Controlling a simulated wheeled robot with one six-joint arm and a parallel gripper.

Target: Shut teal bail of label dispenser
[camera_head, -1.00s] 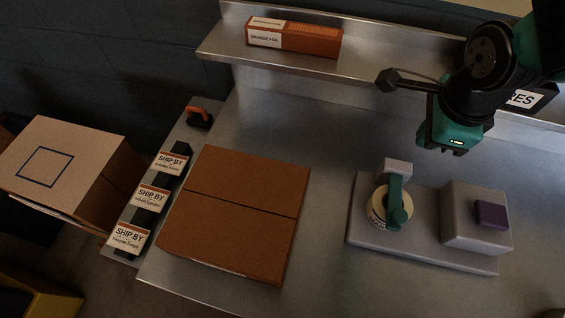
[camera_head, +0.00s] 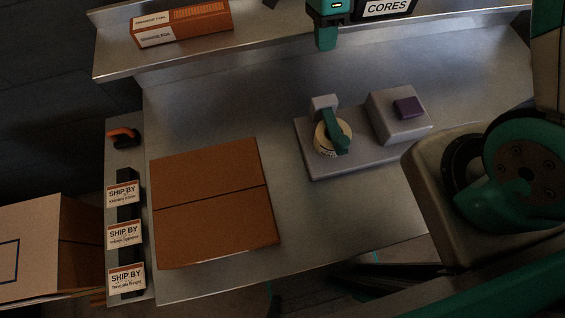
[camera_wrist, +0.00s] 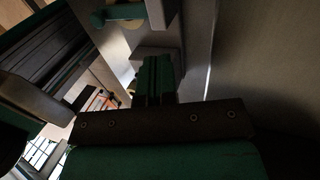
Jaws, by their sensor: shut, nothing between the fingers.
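The label dispenser (camera_head: 314,166) is a pale grey base on the metal bench, right of centre in the head view. Its cream label roll (camera_head: 321,138) stands at its left end by a short grey post. The teal bail (camera_head: 335,136) runs down from the post across the roll; I cannot tell whether it is fully closed. In the wrist view, the bail (camera_wrist: 125,12) shows at the top, partly cut off. My gripper (camera_head: 326,44) is behind and above the dispenser, apart from it. Its teal fingers (camera_wrist: 154,75) are shut and empty.
A raised block with a purple pad (camera_head: 409,107) forms the dispenser's right end. A brown carton (camera_head: 215,205) lies to its left. A shelf at the back carries an orange foil box (camera_head: 181,22) and a black CORES bin (camera_head: 388,10).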

